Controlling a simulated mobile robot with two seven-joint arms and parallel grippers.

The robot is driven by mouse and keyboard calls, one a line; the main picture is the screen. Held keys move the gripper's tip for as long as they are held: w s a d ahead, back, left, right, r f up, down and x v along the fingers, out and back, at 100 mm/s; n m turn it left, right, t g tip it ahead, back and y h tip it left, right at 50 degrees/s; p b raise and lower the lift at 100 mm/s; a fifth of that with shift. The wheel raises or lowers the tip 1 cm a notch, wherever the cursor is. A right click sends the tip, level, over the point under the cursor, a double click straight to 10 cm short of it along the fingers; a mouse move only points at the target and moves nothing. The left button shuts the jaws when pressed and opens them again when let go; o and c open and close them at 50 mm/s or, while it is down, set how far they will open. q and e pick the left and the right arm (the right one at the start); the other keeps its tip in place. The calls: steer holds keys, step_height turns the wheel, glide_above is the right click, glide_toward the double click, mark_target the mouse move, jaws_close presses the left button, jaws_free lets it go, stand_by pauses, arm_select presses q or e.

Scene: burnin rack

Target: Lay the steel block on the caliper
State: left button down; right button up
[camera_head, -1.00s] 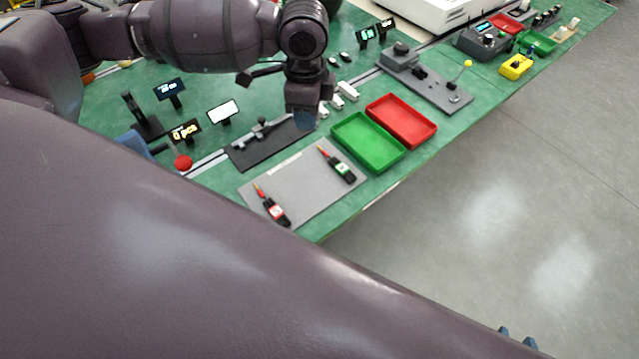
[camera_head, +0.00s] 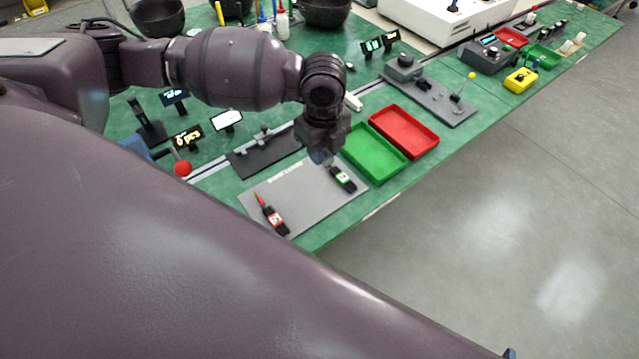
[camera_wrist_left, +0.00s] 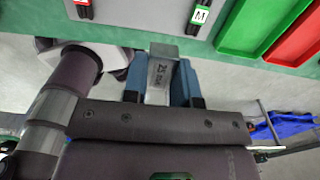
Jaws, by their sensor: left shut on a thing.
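The steel block (camera_wrist_left: 160,73) is a pale grey block with dark printed marks. In the left wrist view it sits between the two blue fingers of my left gripper (camera_wrist_left: 160,85), which is shut on it. In the head view my left gripper (camera_head: 322,156) hangs over the far right part of the grey mat, near the green tray; the block is not clear there. A dark, long caliper-like piece (camera_head: 264,141) lies on a black plate left of the gripper; I cannot make out its details. Only a tiny blue tip, perhaps of my right gripper (camera_head: 510,353), shows at the bottom edge.
The grey mat (camera_head: 300,204) holds a red-labelled tool (camera_head: 272,217) and a green-labelled tool (camera_head: 343,179). A green tray (camera_head: 376,176) and a red tray (camera_head: 418,152) lie to the right. Small displays (camera_head: 187,137) and a red ball (camera_head: 183,168) stand at left.

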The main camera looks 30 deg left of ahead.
mark_target(322, 196)
arm_select(q)
step_height(322, 196, down, 14)
steer(key=shift+b, duration=0.5)
steer(key=shift+f, duration=0.2)
steer(key=c, duration=0.9)
jaws_free()
